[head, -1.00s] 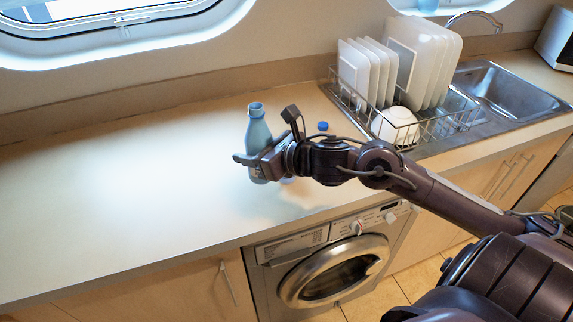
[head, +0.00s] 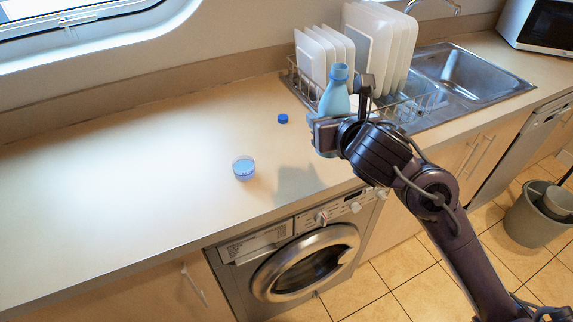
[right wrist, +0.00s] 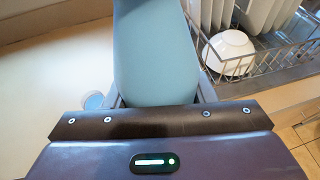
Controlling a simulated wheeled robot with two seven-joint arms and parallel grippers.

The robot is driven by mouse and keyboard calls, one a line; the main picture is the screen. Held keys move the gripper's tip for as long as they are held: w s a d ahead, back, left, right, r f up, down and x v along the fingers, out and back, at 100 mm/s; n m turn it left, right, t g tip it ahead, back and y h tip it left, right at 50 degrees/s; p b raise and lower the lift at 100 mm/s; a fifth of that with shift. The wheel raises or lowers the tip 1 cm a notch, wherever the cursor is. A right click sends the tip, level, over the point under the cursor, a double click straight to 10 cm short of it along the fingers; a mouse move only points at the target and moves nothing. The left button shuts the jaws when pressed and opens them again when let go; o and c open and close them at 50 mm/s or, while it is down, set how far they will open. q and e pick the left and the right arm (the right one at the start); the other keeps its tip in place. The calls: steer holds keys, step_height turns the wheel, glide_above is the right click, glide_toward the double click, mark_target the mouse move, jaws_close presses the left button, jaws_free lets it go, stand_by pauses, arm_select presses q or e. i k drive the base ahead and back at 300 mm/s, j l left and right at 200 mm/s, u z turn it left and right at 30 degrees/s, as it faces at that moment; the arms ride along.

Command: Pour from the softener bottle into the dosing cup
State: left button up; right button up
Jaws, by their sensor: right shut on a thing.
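The softener bottle (head: 336,92) is light blue, uncapped at the neck and upright. My right gripper (head: 326,128) is shut around its lower body and holds it above the counter, in front of the dish rack. In the right wrist view the bottle (right wrist: 155,50) fills the middle, between the fingers. The dosing cup (head: 243,168) is a small clear cup with blue in it, standing on the counter left of my right gripper and apart from it. It also shows partly in the right wrist view (right wrist: 93,102). My left gripper is not in view.
A blue cap (head: 283,118) lies on the counter behind the cup. A wire dish rack (head: 420,108) with white plates stands behind the bottle, with a white bowl (right wrist: 229,52) in it. The sink (head: 470,75) is further right. The counter's left side is clear.

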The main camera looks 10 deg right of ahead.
mark_target(244, 166)
steer(key=i+l, duration=0.1)
steer(key=l, duration=0.25)
steer(key=i+l, duration=0.15)
steer(key=l, duration=0.25)
steer(key=i+l+u, duration=0.1)
steer(key=l, duration=0.25)
steer(key=i+l, duration=0.1)
steer(key=l, duration=0.3)
steer(key=u, duration=1.45)
